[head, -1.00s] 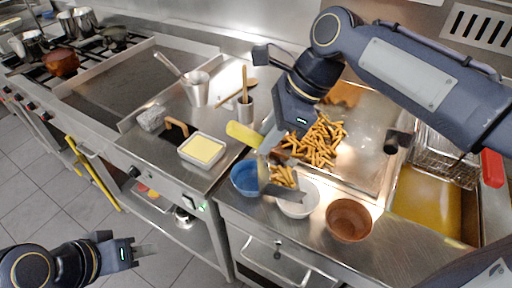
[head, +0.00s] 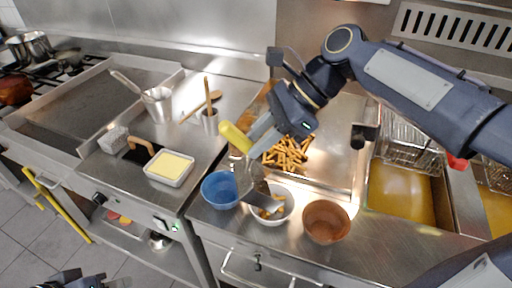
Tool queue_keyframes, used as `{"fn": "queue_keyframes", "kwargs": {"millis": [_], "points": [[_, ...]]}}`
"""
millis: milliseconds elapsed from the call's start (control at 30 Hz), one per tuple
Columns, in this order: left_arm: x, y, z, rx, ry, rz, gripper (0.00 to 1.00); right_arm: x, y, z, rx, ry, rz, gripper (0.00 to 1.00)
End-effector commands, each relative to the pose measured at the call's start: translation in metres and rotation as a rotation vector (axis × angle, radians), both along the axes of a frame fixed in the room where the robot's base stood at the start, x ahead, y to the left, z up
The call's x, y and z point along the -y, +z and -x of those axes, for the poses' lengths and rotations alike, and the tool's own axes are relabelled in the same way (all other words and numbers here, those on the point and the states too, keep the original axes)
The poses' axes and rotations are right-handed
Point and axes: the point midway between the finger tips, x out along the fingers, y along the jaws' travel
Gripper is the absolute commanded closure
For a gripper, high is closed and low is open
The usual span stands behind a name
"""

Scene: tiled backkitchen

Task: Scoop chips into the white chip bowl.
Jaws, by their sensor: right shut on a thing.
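The white chip bowl (head: 272,218) stands on the steel counter between a blue bowl (head: 219,190) and a brown bowl (head: 326,221). Some chips show inside it. A metal chip scoop (head: 257,192) with a yellow handle (head: 236,138) is tilted with its low end over the white bowl. My right gripper (head: 254,143) is shut on the scoop, above and behind the bowls. A pile of chips (head: 287,153) lies in the steel tray behind the bowls, partly hidden by my right gripper. My left gripper is barely in view at the bottom left edge, its jaws not clear.
A butter tub (head: 169,168) sits left of the blue bowl. A steel pot (head: 158,102) and a utensil holder (head: 209,121) stand further back. Fryer baskets (head: 408,142) and oil (head: 400,190) are at the right. The counter's front edge runs just before the bowls.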

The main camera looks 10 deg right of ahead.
Motion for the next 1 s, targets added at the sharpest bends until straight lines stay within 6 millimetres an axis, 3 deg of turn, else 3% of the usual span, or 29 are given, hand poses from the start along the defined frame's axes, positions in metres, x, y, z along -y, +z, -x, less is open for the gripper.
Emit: {"fn": "queue_keyframes", "kwargs": {"millis": [133, 600, 1000], "points": [[0.000, 0.006, 0.000, 0.000, 0.000, 0.000, 0.64, -0.003, 0.003, 0.000, -0.001, 0.002, 0.011, 1.00], [0.000, 0.071, 0.000, 0.000, 0.000, 0.000, 0.64, -0.040, 0.008, -0.001, -0.006, 0.002, 0.227, 1.00], [0.000, 0.074, 0.000, 0.000, 0.000, 0.000, 0.64, -0.045, 0.002, -0.001, -0.004, -0.001, 0.256, 1.00]]}}
